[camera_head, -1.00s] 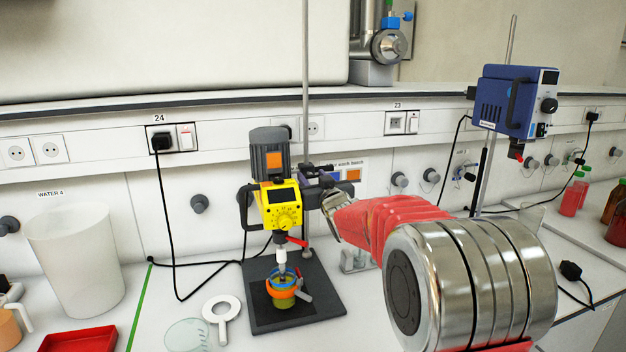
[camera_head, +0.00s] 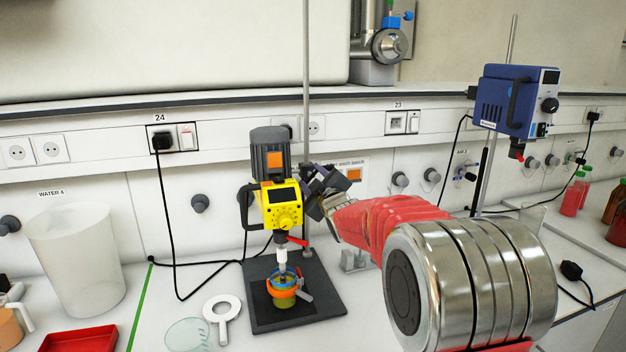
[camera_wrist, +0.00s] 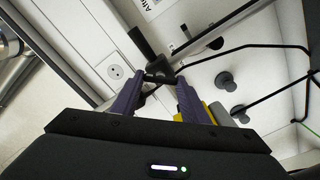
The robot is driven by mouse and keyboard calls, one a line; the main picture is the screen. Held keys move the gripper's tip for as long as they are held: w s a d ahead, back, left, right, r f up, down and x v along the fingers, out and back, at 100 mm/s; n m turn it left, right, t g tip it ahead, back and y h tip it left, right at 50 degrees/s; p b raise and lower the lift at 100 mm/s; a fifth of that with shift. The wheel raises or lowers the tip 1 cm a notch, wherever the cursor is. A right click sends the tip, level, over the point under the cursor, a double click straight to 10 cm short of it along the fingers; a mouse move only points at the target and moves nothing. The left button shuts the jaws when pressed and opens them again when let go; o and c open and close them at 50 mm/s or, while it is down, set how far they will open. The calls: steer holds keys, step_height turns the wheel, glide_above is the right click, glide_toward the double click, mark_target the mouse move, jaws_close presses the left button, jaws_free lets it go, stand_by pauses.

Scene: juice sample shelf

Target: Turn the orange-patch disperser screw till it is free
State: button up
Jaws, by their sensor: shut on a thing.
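The disperser (camera_head: 276,190) is yellow and grey, with an orange patch on its motor, and stands upright on a rod (camera_head: 306,110). Its lower end reaches into a small vessel (camera_head: 283,286) with an orange and blue rim. My gripper (camera_head: 325,180) is at the clamp, just right of the yellow housing. In the wrist view its purple fingers (camera_wrist: 162,82) are shut on the small dark screw (camera_wrist: 158,77). The fingers hide most of the screw in the head view, so its thread cannot be seen.
A dark base plate (camera_head: 325,297) lies under the disperser. A blue device (camera_head: 513,100) stands on its own rod at right. A white beaker (camera_head: 75,262), a red tray (camera_head: 78,341) and a white ring-shaped tool (camera_head: 222,318) are at left. Black cables run nearby.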

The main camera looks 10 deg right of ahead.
steer(key=n, duration=0.4)
steer(key=shift+a+f+n, duration=0.15)
steer(key=shift+f+n, duration=0.05)
steer(key=shift+n, duration=0.1)
steer(key=shift+f+n, duration=0.15)
steer(key=shift+n, duration=1.85)
steer(key=shift+a, duration=0.1)
steer(key=o, duration=1.1)
steer(key=shift+c, duration=0.2)
steer(key=shift+s, duration=0.1)
steer(key=shift+s+r, duration=0.2)
steer(key=s+d, duration=0.1)
steer(key=s, duration=1.2)
steer(key=shift+d+f, duration=0.15)
steer(key=shift+d, duration=0.25)
